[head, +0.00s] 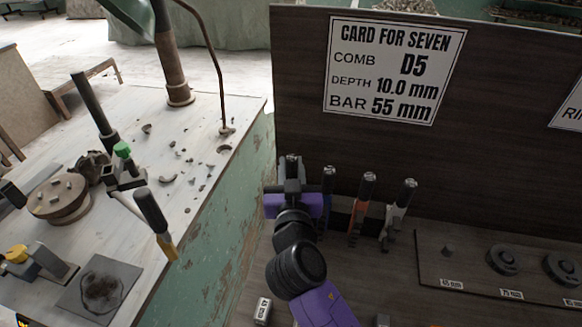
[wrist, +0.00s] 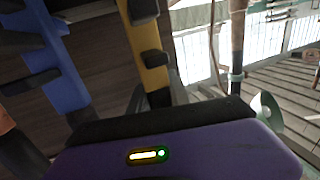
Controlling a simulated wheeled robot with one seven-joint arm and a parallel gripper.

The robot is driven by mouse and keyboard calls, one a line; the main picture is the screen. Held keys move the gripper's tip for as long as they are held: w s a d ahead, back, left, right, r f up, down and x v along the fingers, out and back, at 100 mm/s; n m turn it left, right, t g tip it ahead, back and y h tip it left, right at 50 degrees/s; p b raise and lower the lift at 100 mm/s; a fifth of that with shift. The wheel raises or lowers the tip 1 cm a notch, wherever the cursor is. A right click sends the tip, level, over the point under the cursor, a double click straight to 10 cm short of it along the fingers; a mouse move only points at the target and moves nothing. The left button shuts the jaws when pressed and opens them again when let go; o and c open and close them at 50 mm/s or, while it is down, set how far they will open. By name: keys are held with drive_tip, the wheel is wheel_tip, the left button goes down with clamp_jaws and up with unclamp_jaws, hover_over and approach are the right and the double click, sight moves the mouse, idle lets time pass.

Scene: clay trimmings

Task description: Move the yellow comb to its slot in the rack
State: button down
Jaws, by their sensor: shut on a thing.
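My gripper (head: 289,190) is shut on the yellow comb, at the left end of the row of combs in the rack. In the wrist view the yellow comb (wrist: 147,40) stands upright beside the blue comb (wrist: 52,62). In the head view my gripper hides its yellow body; a dark handle shows at the jaws. The rack (head: 341,221) stands against the dark board, partly hidden. The blue comb (head: 328,186) is just right of my gripper. The lower end of the yellow comb is hidden, so I cannot tell whether it is in its slot.
An orange comb (head: 362,205) and a grey comb (head: 397,212) stand further right in the rack. A card (head: 394,70) is on the board above. Round dark pieces (head: 503,260) lie on a tray at right. A worktable (head: 215,185) with clay scraps stands at left.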

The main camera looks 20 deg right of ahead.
idle(0.3)
drive_tip(key=c, duration=1.1)
unclamp_jaws()
drive_tip(key=shift+f, duration=0.1)
drive_tip(key=shift+f, duration=0.1)
drive_tip(key=shift+s+a, duration=0.1)
drive_tip(key=shift+s, duration=0.1)
drive_tip(key=b+v, duration=0.1)
drive_tip(key=v, duration=0.6)
drive_tip(key=shift+s, duration=0.2)
drive_tip(key=shift+a, duration=0.1)
